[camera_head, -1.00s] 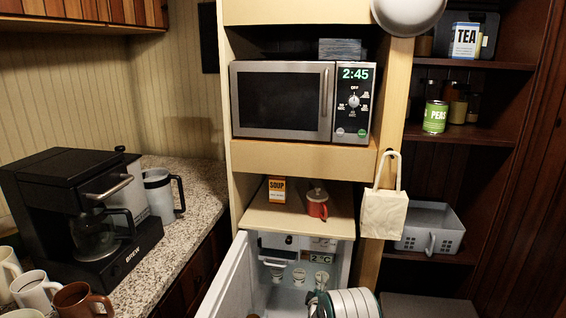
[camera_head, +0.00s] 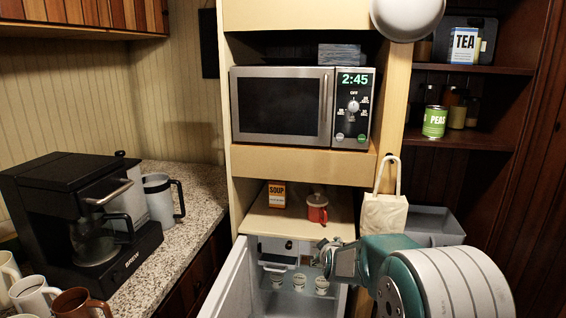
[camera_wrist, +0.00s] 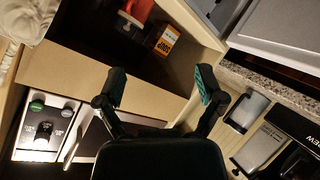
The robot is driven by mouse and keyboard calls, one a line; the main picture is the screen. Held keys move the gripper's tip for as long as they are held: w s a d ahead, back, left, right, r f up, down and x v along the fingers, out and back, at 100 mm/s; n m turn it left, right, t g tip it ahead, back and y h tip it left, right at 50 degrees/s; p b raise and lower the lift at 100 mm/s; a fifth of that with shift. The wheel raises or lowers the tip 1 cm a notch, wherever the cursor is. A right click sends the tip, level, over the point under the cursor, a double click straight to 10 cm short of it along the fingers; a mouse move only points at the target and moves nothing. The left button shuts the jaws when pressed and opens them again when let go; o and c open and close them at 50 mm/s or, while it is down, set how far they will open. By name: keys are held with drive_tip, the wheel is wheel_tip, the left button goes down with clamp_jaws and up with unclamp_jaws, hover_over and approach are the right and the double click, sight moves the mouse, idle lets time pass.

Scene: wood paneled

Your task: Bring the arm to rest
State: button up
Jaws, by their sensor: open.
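My gripper (camera_head: 326,258) is at the front of the open mini fridge (camera_head: 352,262), just below the shelf with the soup box (camera_head: 276,194) and red mug (camera_head: 317,207). My arm (camera_head: 385,258) reaches in from the lower right and hides part of the fridge. In the wrist view my gripper (camera_wrist: 162,82) has its two dark fingers spread wide apart with nothing between them. The soup box (camera_wrist: 165,40) and red mug (camera_wrist: 138,8) show beyond the fingers there.
The fridge door (camera_head: 232,282) stands open to the left; small white cups (camera_head: 299,281) are inside. A microwave (camera_head: 282,106) is above. A white bag (camera_head: 384,212) hangs at right, near my arm. A coffee maker (camera_head: 70,215) and mugs (camera_head: 72,302) stand on the left counter.

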drive_tip(key=s+d+r+m+g, duration=0.1)
drive_tip(key=s+r+m+g, duration=0.1)
drive_tip(key=s+r, duration=0.5)
drive_tip(key=s+r+m+g, duration=0.1)
drive_tip(key=s+r, duration=0.2)
drive_tip(key=s, duration=0.8)
drive_tip(key=s+d+f+m+g, duration=0.1)
drive_tip(key=s+m+g, duration=0.3)
drive_tip(key=s, duration=2)
drive_tip(key=shift+s+d+f+m, duration=0.25)
drive_tip(key=shift+d+f+m, duration=0.1)
drive_tip(key=shift+d+m, duration=0.2)
